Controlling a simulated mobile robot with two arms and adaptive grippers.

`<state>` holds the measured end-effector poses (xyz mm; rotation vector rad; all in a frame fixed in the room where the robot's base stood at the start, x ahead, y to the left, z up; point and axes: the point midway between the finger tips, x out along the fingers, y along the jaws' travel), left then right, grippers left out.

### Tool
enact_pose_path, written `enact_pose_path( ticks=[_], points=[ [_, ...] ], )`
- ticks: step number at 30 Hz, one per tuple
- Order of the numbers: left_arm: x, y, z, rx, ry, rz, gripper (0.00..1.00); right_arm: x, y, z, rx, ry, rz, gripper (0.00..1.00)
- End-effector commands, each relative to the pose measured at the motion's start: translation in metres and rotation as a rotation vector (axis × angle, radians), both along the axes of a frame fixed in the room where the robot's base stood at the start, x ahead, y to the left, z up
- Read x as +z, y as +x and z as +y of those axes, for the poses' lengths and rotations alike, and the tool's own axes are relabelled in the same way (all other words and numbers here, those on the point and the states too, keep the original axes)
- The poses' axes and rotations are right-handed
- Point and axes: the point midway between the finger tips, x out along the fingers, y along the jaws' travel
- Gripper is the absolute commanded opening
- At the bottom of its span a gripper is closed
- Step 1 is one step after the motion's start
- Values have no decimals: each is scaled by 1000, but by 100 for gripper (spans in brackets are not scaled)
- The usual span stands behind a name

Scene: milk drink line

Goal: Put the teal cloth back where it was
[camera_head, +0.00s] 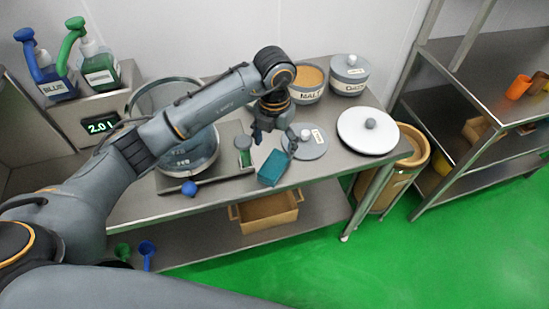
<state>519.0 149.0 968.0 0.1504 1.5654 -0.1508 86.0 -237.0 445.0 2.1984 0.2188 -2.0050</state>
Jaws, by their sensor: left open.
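The teal cloth (272,168) is a small folded block on the steel table, close to its front edge and just left of a grey lid with a knob (312,146). My left gripper (274,138) points down above and behind the cloth, with its fingers spread apart and nothing between them. I cannot tell whether a fingertip touches the cloth or the lid. My right gripper is not in view.
Jars marked MALT (308,95) and OATS (349,88) stand behind. A white lid (367,131) lies right. A wooden crate (266,217) sits below.

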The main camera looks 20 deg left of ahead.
Motion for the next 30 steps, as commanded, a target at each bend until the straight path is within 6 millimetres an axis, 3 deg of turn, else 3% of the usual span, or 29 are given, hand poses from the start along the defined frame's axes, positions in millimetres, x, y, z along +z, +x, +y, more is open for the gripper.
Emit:
enact_pose_path(
  ticks=[3, 9, 30],
  points=[
    [21, 1, 0, -1, 0, -5, 74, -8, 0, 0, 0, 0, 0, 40],
    [41, 0, 0, 1, 0, 0, 74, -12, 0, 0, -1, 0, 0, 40],
    [44, 0, 0, 1, 0, 1, 74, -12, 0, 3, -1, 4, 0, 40]
  ],
)
